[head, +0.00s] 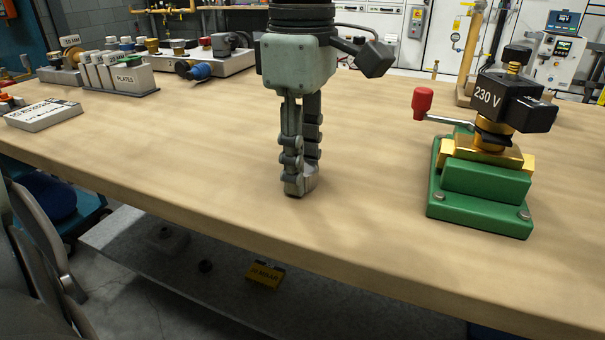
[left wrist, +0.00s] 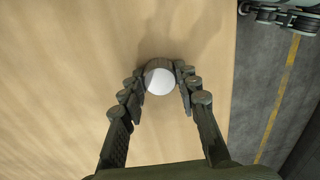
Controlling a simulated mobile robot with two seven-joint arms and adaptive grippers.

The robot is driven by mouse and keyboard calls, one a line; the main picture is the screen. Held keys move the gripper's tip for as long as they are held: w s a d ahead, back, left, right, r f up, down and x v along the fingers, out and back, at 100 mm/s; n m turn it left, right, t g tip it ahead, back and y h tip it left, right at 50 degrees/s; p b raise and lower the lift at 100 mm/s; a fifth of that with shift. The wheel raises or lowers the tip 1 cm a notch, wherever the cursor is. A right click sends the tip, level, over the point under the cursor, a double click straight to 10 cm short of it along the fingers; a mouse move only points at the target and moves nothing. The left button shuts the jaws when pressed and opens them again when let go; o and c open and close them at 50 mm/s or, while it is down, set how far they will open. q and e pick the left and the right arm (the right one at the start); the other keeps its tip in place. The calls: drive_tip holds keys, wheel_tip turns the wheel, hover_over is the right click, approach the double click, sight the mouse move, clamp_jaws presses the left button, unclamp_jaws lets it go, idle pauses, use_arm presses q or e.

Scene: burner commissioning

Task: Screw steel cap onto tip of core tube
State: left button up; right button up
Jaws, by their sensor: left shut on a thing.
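My left gripper (head: 301,185) points straight down over the bench and is shut on a small round steel cap. The cap (left wrist: 160,81) shows in the left wrist view as a pale disc between the fingertips; in the head view the fingers mostly hide it. To the right stands a brass valve (head: 487,153) on a green base (head: 480,212), with a black 230 V coil (head: 500,98) on it. A brass piece (head: 514,66), perhaps the core tube's tip, rises above the coil. The left gripper is well apart from the valve. A grey-green jointed part, probably my right gripper (left wrist: 285,16), is cut off in the left wrist view.
A lever with a red knob (head: 423,102) sticks out left of the valve. A plates rack (head: 120,78) and a tray of fittings (head: 195,62) stand at the back left, with a labelled block (head: 43,115) nearer. The bench between gripper and valve is clear.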

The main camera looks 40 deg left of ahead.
use_arm(q)
clamp_jaws()
drive_tip(key=shift+r+p, duration=1.85)
drive_tip(key=shift+r, duration=0.7)
